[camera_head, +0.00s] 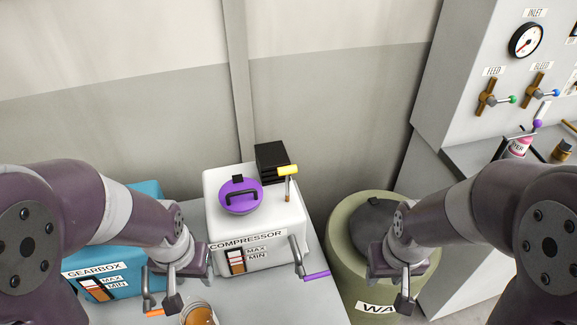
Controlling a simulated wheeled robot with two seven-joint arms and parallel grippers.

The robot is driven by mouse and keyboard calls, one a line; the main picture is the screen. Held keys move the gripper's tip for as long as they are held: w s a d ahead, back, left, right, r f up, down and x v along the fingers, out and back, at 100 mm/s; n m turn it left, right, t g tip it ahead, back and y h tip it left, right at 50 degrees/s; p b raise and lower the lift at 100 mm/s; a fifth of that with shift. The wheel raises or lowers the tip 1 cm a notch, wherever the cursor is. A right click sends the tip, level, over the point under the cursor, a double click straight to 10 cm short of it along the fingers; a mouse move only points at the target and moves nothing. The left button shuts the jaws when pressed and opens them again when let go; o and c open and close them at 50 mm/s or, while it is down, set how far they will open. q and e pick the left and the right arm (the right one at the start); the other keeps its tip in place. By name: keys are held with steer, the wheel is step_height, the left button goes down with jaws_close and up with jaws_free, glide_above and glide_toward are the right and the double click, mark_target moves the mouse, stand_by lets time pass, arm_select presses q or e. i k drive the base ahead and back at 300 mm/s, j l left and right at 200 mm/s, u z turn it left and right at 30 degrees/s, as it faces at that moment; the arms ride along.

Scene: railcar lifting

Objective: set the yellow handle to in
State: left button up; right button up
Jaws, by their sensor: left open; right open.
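The yellow handle (287,170) tops a thin upright stem at the back right of the white compressor (275,240). The lower end of the stem looks brownish. It stands beside a black ribbed block (271,160), and I cannot tell how deep the stem sits. My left gripper (178,285) is open and empty, low in front of the blue gearbox and left of the compressor. My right gripper (396,283) is open and empty over the green barrel, well to the right of the yellow handle. Neither gripper touches the handle.
A purple cap (240,197) sits on the compressor, and a purple lever (317,276) sticks out at its front right. An orange lever (155,313) and a jar of amber liquid (198,314) are near my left gripper. The blue gearbox (148,192) and green barrel (343,245) flank the compressor.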

mark_target(286, 171)
steer(key=k+l, duration=0.2)
steer(key=l, duration=0.2)
steer(key=k+l+u, duration=0.1)
steer(key=l, duration=0.25)
steer(key=k+l, duration=0.35)
steer(key=i+l, duration=0.25)
steer(key=l, duration=0.15)
steer(key=i+l+u, duration=0.1)
steer(key=i+l, duration=0.45)
steer(key=l, duration=0.25)
steer(key=i+l+u, duration=0.1)
steer(key=i+l, duration=0.15)
steer(key=l, duration=0.15)
